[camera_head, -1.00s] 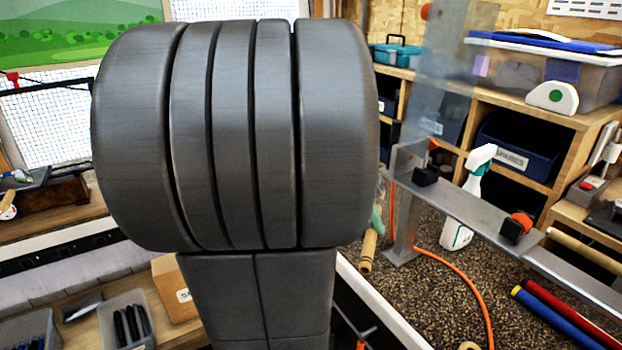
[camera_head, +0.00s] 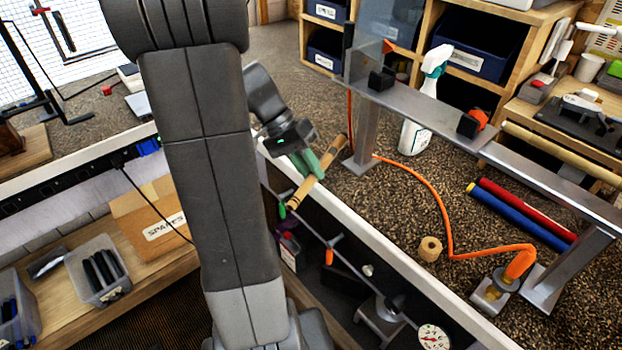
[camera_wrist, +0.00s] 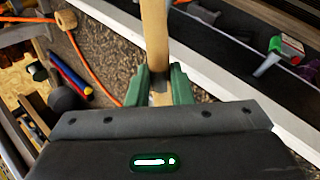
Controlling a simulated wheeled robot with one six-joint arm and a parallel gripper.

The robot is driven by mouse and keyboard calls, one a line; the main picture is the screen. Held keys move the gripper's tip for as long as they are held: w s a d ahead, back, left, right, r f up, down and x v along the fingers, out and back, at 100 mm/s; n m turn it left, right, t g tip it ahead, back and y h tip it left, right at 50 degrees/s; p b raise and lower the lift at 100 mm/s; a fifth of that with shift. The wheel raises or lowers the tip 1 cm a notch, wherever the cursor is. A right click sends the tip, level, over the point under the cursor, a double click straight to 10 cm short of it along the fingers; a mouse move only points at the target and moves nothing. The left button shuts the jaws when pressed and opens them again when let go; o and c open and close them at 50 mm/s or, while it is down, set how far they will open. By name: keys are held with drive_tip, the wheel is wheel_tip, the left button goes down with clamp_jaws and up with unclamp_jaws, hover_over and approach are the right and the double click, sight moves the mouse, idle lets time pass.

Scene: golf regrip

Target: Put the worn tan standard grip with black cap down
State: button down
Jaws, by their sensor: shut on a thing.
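The tan grip (camera_head: 314,182) is a slim tan stick with darker marks, held at a slant near the front edge of the bench. My gripper (camera_head: 310,163) has green fingers shut on it. In the wrist view the grip (camera_wrist: 154,40) runs up and away from between the green fingers (camera_wrist: 159,88), with a dark part between the fingertips. I cannot make out the black cap clearly. The grip appears to be above the bench's white edge; whether it touches is not clear.
A metal rail (camera_head: 425,112) with clamps stands on the speckled bench top (camera_head: 400,250). A spray bottle (camera_head: 424,100), an orange hose (camera_head: 440,205), a tan roll (camera_head: 430,248), and red (camera_head: 525,208) and blue (camera_head: 515,217) tubes lie or stand around it.

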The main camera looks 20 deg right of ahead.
drive_tip(key=shift+f, duration=1.6)
drive_tip(key=shift+f, duration=0.25)
drive_tip(key=c, duration=1.3)
unclamp_jaws()
drive_tip(key=shift+r, duration=0.1)
drive_tip(key=shift+r, duration=0.2)
drive_tip(key=v, duration=1.2)
